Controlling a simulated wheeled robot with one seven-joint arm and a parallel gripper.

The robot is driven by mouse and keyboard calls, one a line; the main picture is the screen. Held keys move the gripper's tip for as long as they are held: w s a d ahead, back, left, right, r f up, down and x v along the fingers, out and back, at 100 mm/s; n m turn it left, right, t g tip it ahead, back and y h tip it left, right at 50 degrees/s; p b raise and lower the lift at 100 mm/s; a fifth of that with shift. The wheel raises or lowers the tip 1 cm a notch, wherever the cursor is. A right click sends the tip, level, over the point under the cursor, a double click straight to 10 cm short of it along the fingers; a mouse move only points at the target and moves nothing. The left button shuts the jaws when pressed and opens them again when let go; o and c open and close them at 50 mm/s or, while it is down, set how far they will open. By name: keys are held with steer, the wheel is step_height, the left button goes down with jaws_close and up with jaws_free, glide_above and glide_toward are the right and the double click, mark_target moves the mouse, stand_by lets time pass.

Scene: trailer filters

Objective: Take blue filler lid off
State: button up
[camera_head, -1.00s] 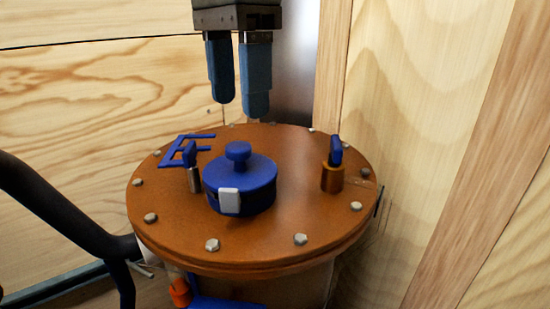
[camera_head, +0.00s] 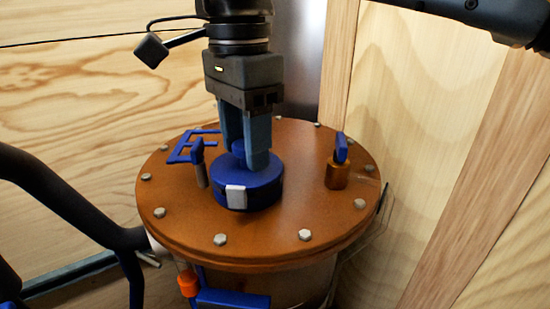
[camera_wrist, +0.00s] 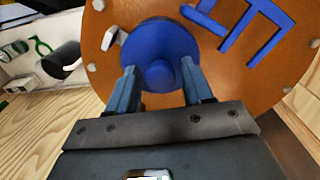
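The blue filler lid (camera_head: 262,188) is a round cap with a small knob (camera_head: 239,147) on top and a white latch tab (camera_head: 236,196) on its front side. It sits on the orange-brown round tank top (camera_head: 290,210). My gripper (camera_head: 243,160) points down over the lid, with its two blue-grey fingers on either side of the knob. In the wrist view the lid (camera_wrist: 158,38) shows with its knob between the fingertips of my gripper (camera_wrist: 158,68). The fingers are apart, and a small gap seems to show beside the knob. The fingers partly hide the knob in the head view.
A blue-handled valve (camera_head: 338,160) stands to the right on the tank top. A blue lever on a metal post (camera_head: 199,160) and a blue bracket (camera_head: 186,147) stand to the left. Bolts ring the rim. Wooden walls (camera_head: 425,130) are close behind and right; a black pipe (camera_head: 70,200) is left.

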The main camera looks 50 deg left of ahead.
steer(key=c, duration=0.8)
steer(key=shift+c, duration=0.2)
steer(key=shift+r, duration=0.1)
steer(key=shift+r, duration=0.45)
step_height(320, 180, up, 3)
steer(key=shift+f+b, duration=0.15)
steer(key=shift+b, duration=0.35)
steer(key=w+d+r+b, duration=0.1)
steer(key=w+d+r, duration=0.1)
steer(key=d, duration=0.3)
steer(key=w+d+r+b, duration=0.1)
steer(key=w+d+r, duration=0.1)
steer(key=d+r, duration=0.3)
steer(key=shift+w+d+r, duration=0.15)
steer(key=shift+w+d, duration=0.2)
